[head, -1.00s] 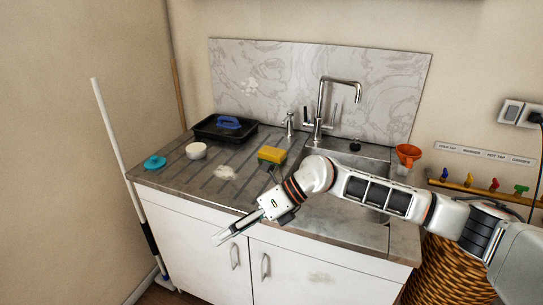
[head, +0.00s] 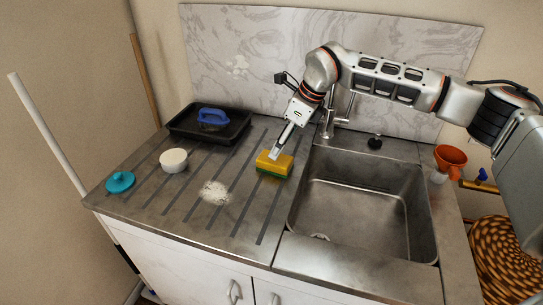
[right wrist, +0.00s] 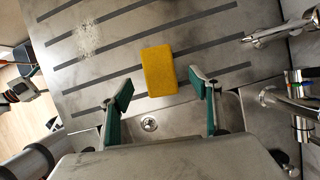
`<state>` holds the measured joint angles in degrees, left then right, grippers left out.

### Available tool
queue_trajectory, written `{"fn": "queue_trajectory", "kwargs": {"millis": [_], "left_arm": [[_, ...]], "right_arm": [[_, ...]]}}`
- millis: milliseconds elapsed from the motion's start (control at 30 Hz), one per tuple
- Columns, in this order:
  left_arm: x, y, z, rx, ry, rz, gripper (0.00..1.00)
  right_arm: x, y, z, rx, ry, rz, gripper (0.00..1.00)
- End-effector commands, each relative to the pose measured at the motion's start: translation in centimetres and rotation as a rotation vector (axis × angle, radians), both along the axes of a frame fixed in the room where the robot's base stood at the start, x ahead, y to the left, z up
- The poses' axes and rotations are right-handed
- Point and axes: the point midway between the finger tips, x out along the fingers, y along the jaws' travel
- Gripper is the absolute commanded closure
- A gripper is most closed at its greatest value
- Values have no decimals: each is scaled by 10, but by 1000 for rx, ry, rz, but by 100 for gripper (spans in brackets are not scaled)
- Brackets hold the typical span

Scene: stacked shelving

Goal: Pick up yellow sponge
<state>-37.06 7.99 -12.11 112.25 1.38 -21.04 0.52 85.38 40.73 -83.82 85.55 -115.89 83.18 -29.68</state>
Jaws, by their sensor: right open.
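The yellow sponge (head: 275,162) has a green underside and lies on the ribbed drainboard, just left of the sink basin. It also shows in the right wrist view (right wrist: 159,70) as a yellow block. My right gripper (head: 275,152) reaches down from above and behind, its fingers at the sponge's upper edge in the head view. In the right wrist view its two green-padded fingers (right wrist: 161,95) are spread apart with the sponge lying between and beyond their tips. I cannot tell whether they touch it. My left gripper is not in view.
The sink basin (head: 362,203) is right of the sponge, with the tap (head: 336,118) behind. A black tray (head: 183,125) with a blue-handled brush (head: 212,117), a white bowl (head: 173,160), a teal lid (head: 120,182) and white residue (head: 214,192) are on the left. An orange funnel (head: 450,157) is right.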

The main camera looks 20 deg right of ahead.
Motion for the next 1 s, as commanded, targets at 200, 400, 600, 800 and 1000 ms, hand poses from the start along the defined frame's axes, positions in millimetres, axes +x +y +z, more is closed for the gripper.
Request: {"fn": "queue_trajectory", "kwargs": {"millis": [200, 400, 600, 800, 1000], "left_arm": [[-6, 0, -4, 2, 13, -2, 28], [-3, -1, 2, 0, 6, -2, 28], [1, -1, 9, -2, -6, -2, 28], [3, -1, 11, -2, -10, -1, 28], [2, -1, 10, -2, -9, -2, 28]], "right_arm": [[4, 6, -21, 0, 2, 1, 38], [7, 10, -39, 0, 3, 1, 38], [12, 18, -66, 2, 3, 2, 38], [14, 18, -70, 1, 2, 0, 38], [14, 18, -70, 1, 1, 1, 38]]}}
